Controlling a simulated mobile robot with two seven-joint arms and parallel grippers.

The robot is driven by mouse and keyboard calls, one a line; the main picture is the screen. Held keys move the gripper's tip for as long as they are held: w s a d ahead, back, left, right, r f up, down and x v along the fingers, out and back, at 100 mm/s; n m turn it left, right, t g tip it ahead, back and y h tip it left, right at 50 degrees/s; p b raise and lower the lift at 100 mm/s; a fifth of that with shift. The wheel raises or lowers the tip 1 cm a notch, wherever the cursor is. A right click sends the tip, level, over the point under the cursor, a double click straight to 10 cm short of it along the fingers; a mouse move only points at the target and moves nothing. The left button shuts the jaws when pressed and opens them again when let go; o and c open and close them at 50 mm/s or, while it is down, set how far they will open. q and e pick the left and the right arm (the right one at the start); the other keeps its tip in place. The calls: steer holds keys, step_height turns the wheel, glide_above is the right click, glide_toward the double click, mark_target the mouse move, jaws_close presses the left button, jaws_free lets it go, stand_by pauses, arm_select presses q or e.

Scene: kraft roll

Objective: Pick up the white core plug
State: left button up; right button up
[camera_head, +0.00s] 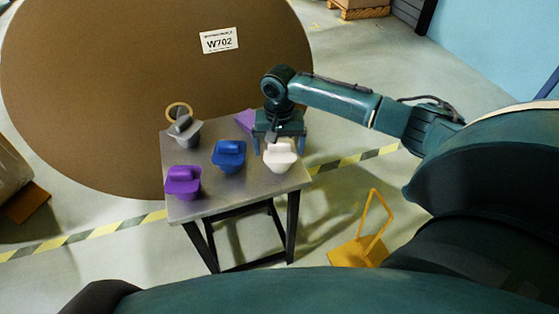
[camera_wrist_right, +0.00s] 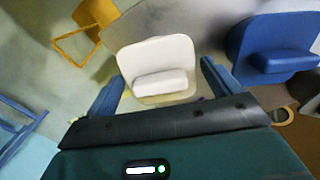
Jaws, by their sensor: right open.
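The white core plug (camera_head: 280,156) stands on the right part of a small grey table (camera_head: 236,198) in the head view. In the right wrist view the white core plug (camera_wrist_right: 158,68) shows its broad face and raised grip block, between the two fingers. My right gripper (camera_head: 280,148) is open above and around the plug, with one blue finger on each side. The right gripper also shows in the wrist view (camera_wrist_right: 160,82), with a gap between each finger and the grip block. My left gripper is not in view.
A blue plug (camera_head: 229,156) stands just left of the white one. A purple plug (camera_head: 183,182) and a grey plug (camera_head: 185,128) stand farther left. A large brown roll (camera_head: 110,90) rises behind the table. A yellow stand (camera_head: 362,240) is on the floor at right.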

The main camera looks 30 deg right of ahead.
step_height(320, 180, down, 2)
steer(key=c, duration=0.9)
steer(key=shift+o, duration=0.2)
steer(key=shift+r, duration=0.1)
